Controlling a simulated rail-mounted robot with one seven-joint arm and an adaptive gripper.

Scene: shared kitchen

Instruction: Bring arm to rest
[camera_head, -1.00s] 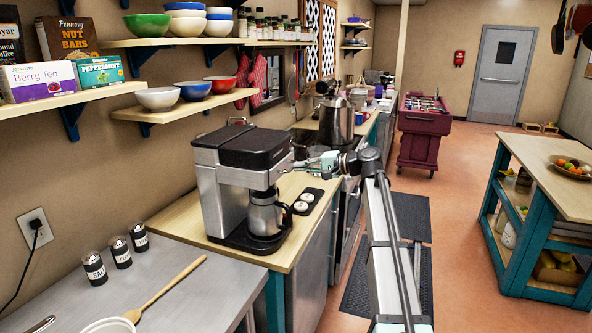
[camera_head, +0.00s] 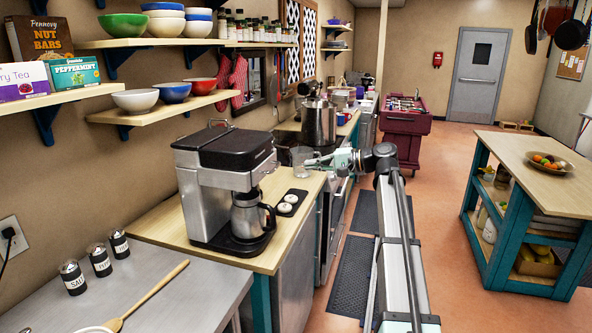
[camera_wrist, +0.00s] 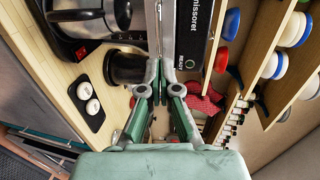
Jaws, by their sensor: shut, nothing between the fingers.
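My arm (camera_head: 402,250) reaches forward from the bottom of the head view, over the floor to the right of the counter. Its pale green gripper (camera_head: 316,163) points left over the counter, beyond the coffee maker (camera_head: 222,190); its fingertips are too small there to make out. In the wrist view my gripper (camera_wrist: 157,78) has its fingers together with nothing between them. The coffee maker's body (camera_wrist: 188,25) and a dark round item (camera_wrist: 125,68) appear just beyond the fingertips. I cannot tell whether they touch.
A clear cup (camera_head: 301,160) stands near the gripper. A black tray (camera_head: 291,203) with two white round items lies on the counter (camera_head: 185,231). Shelves (camera_head: 170,105) with bowls line the left wall. An island (camera_head: 545,185) stands right; floor (camera_head: 440,220) between is free.

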